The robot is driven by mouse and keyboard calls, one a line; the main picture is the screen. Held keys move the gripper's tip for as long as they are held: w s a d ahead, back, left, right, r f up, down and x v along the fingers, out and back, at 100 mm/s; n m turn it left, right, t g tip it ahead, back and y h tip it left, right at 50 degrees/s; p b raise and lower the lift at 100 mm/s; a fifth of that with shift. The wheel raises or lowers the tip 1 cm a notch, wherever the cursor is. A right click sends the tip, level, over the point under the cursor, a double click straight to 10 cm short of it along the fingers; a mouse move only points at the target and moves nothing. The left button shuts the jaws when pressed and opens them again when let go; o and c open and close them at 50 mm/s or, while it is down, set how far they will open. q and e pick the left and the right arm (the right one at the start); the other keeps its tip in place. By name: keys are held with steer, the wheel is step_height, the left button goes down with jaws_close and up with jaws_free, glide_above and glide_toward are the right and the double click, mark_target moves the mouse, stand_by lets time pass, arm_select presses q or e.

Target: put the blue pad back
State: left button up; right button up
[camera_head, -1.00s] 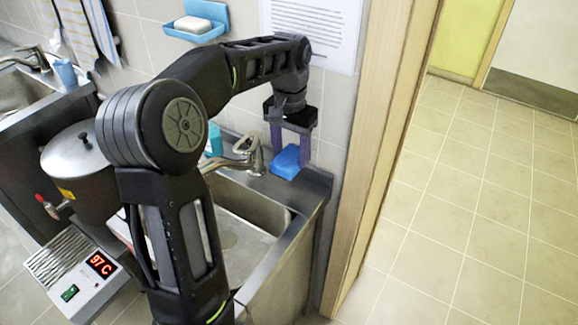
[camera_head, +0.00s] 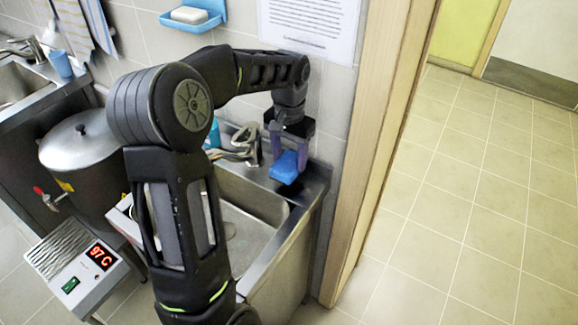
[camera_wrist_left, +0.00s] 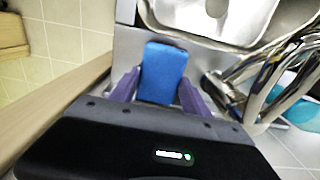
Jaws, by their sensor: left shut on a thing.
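The blue pad (camera_head: 286,167) is a small blue block at the right end of the steel sink counter, beside the wooden door frame. My left gripper (camera_head: 290,150) reaches down from above and is shut on the pad, with its purple fingers on either side of it. In the left wrist view the pad (camera_wrist_left: 163,73) sits between the purple fingers (camera_wrist_left: 160,92), over the steel counter. A dark patch shows on the counter beside the pad, so the pad looks slightly raised. My right gripper is not in view.
The sink basin (camera_head: 250,235) and the tap (camera_head: 240,148) are left of the pad. The wooden door frame (camera_head: 375,130) stands close on the right. A stockpot (camera_head: 82,145) and a heater reading 97 C (camera_head: 85,265) are at left. A soap dish (camera_head: 192,16) hangs on the wall.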

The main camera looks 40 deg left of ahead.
mark_target(289, 162)
arm_select(q)
steer(key=shift+f, duration=1.85)
steer(key=o, duration=1.2)
step_height(289, 162, up, 12)
